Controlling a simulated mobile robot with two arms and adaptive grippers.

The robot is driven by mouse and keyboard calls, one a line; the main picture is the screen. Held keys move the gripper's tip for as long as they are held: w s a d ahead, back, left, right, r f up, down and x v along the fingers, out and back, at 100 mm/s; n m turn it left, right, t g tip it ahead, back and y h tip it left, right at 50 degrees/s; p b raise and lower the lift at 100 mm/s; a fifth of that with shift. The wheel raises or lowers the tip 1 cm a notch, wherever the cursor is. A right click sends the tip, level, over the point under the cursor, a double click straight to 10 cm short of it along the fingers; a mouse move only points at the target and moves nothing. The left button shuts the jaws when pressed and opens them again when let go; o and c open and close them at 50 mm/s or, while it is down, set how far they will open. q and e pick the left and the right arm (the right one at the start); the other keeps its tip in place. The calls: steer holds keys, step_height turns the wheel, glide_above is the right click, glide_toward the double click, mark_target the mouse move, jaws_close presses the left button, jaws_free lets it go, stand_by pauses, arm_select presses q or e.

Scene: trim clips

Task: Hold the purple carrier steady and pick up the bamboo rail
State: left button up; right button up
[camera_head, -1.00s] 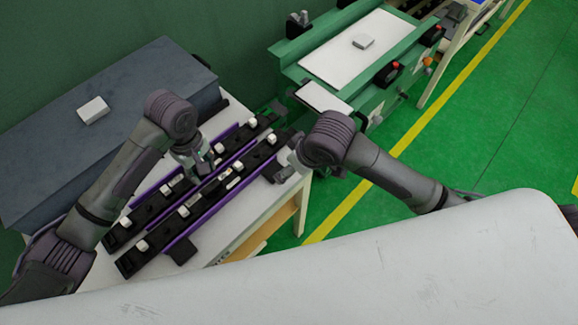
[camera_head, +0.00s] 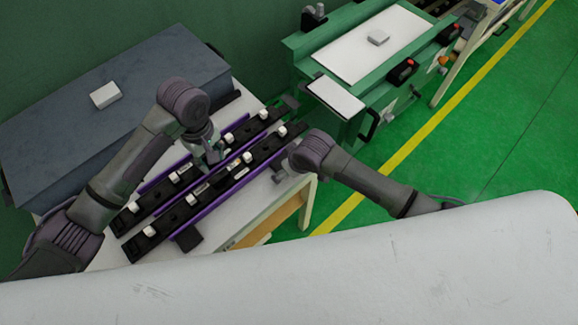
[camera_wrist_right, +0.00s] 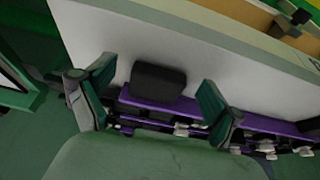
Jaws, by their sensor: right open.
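The purple carrier (camera_head: 216,203) lies diagonally on the white table and bears two long black rails with white clips. Its purple edge also shows in the right wrist view (camera_wrist_right: 235,121). I cannot make out a bamboo-coloured rail on it. My left gripper (camera_head: 212,158) is low over the middle of the carrier; its fingers are too small to tell open or shut. My right gripper (camera_head: 280,174) is at the carrier's right end, partly hidden by its own wrist. In the right wrist view its green fingers (camera_wrist_right: 157,76) are spread, with a black block (camera_wrist_right: 158,82) on the carrier's edge between them.
A dark grey box (camera_head: 60,150) with a small white block (camera_head: 105,95) on top stands at the back left. A green machine (camera_head: 330,70) with a white top stands beyond the table's right end. A pale surface (camera_head: 300,270) fills the foreground.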

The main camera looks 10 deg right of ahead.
steer(key=c, duration=1.4)
